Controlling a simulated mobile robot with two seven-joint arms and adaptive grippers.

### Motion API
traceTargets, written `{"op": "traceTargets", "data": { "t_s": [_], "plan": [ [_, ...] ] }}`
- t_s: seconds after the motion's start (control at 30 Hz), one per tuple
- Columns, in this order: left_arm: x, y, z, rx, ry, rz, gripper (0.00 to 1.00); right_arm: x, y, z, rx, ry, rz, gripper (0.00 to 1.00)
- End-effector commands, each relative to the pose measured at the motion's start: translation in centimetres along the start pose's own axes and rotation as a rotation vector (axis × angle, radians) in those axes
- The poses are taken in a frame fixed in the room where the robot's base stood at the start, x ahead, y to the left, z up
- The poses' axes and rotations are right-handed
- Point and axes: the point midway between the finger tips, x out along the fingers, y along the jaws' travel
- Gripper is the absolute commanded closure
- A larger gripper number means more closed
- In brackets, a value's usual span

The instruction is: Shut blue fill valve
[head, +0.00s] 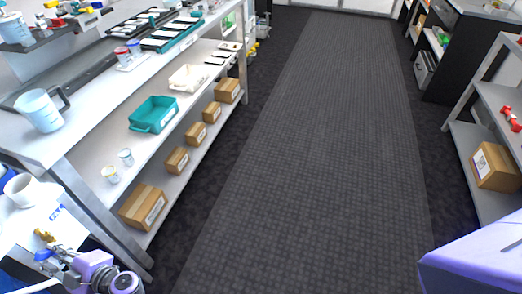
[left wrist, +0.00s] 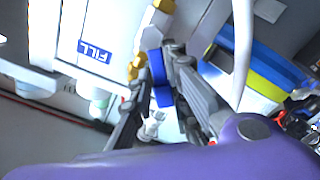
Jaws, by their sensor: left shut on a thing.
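The blue fill valve handle (left wrist: 160,82) sits between the dark fingers of my left gripper (left wrist: 165,95) in the left wrist view. The gripper is shut on it. The valve's brass body (left wrist: 136,66) shows beside the handle, near a white panel with a blue FILL label (left wrist: 95,51). In the head view my left gripper (head: 59,259) is at the lower left, and the blue handle (head: 43,255) shows just below the brass fitting (head: 44,236). The fingers partly hide the handle, so its exact angle is hard to tell. My right gripper is out of view.
A shelving bench (head: 75,140) with cardboard boxes (head: 144,207) and a teal bin (head: 153,114) runs along the left. The grey aisle floor (head: 300,130) is clear. A white hose (left wrist: 243,45) passes close to the gripper.

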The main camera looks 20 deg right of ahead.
Motion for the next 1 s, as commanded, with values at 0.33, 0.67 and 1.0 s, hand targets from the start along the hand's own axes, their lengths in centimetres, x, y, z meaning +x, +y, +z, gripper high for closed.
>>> {"op": "traceTargets", "data": {
  "t_s": [0.33, 0.67, 1.0],
  "plan": [
    [-0.2, -2.1, 0.6, -0.324, -0.001, -0.008, 1.0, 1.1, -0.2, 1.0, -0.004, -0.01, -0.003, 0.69],
    [-0.2, -3.4, 1.2, -0.621, -0.001, -0.01, 1.0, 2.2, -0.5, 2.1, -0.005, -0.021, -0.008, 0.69],
    [-0.2, -4.0, 1.8, -0.829, 0.0, -0.01, 1.0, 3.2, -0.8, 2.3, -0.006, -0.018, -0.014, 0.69]
  ]
}}
